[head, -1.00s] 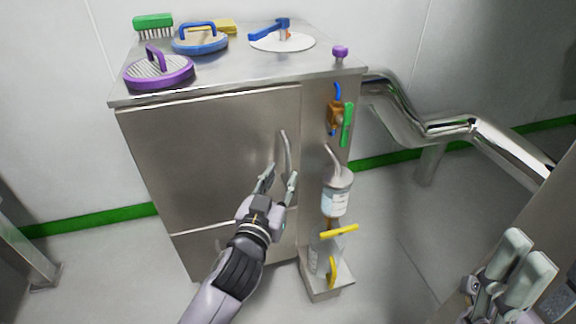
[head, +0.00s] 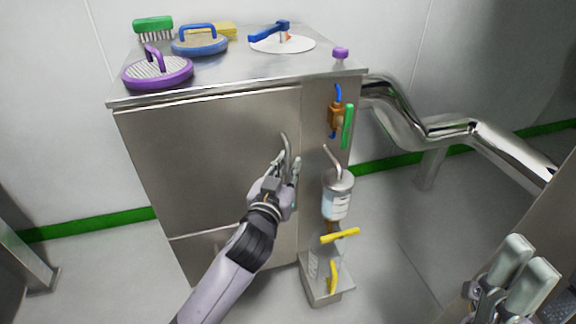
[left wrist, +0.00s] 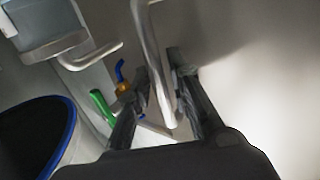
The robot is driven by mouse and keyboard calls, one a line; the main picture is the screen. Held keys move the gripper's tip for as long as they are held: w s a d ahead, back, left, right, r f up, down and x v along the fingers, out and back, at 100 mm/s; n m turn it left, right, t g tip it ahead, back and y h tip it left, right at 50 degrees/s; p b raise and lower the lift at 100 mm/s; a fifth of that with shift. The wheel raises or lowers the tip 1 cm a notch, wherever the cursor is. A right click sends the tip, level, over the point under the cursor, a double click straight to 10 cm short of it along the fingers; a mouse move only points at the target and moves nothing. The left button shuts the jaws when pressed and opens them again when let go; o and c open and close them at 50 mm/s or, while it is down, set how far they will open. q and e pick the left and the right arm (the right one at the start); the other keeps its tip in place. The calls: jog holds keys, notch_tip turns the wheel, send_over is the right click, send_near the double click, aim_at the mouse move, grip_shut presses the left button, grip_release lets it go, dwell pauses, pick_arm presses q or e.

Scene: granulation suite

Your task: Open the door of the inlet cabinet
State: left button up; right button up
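The inlet cabinet (head: 200,160) is a steel box with its door shut. Its bar handle (head: 287,150) stands upright near the door's right edge. My left gripper (head: 287,165) is at the lower part of the handle, with a finger on either side of it. In the left wrist view, the handle (left wrist: 160,75) runs between the two spread fingers of the left gripper (left wrist: 160,75), with a gap visible beside it. My right gripper (head: 517,275) is at the lower right, away from the cabinet, its two pale fingers apart with nothing seen between them.
Purple (head: 158,73) and blue (head: 200,46) round lids, a green brush (head: 153,29) and a white disc (head: 282,44) sit on the cabinet top. A steel pipe (head: 440,130) runs right.

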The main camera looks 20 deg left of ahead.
pick_arm(q)
grip_shut()
jog(key=shift+s, duration=0.1)
dwell(0.6)
